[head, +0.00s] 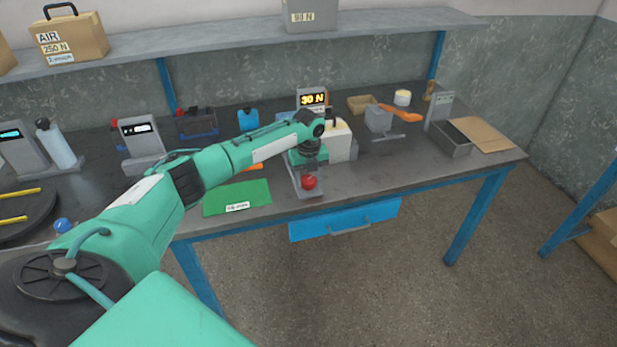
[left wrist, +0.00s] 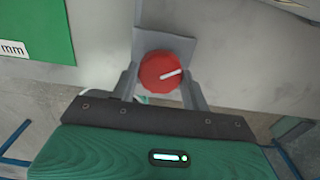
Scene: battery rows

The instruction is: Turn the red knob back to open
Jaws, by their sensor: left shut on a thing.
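The red knob (head: 309,182) sits at the front of a small grey stand (head: 308,193) near the table's front edge. In the left wrist view the knob (left wrist: 166,72) shows a white pointer line aimed to the right and slightly up. My left gripper (left wrist: 164,82) is shut on the knob, one finger on each side of it. In the head view my left gripper (head: 308,172) comes down over the stand, and its fingers are mostly hidden. My right gripper is not in view.
A device with a "30 N" display (head: 312,99) stands behind the knob. A green mat (head: 237,197) lies left of it. A blue drawer (head: 343,219) hangs under the table edge. An orange-handled tool (head: 400,113) and a grey tray (head: 450,139) are to the right.

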